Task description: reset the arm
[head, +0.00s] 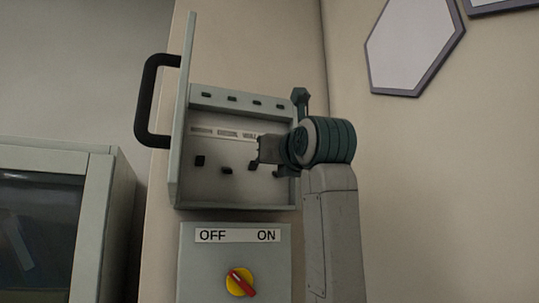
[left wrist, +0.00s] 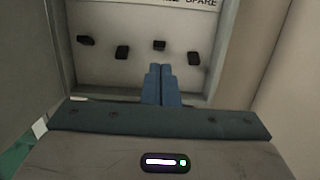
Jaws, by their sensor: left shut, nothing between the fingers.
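My left arm rises at the right of the head view, in front of an open grey breaker box (head: 235,202). Its fingers are hard to make out there. In the left wrist view my left gripper (left wrist: 161,84) is shut and empty. My right gripper is in neither view.
The box door with a black handle (head: 146,100) stands open at the left. Below is an OFF/ON panel (head: 205,262) with a red and yellow rotary knob (head: 240,283). A grey cabinet (head: 92,225) stands lower left. The wall at the right is mostly clear.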

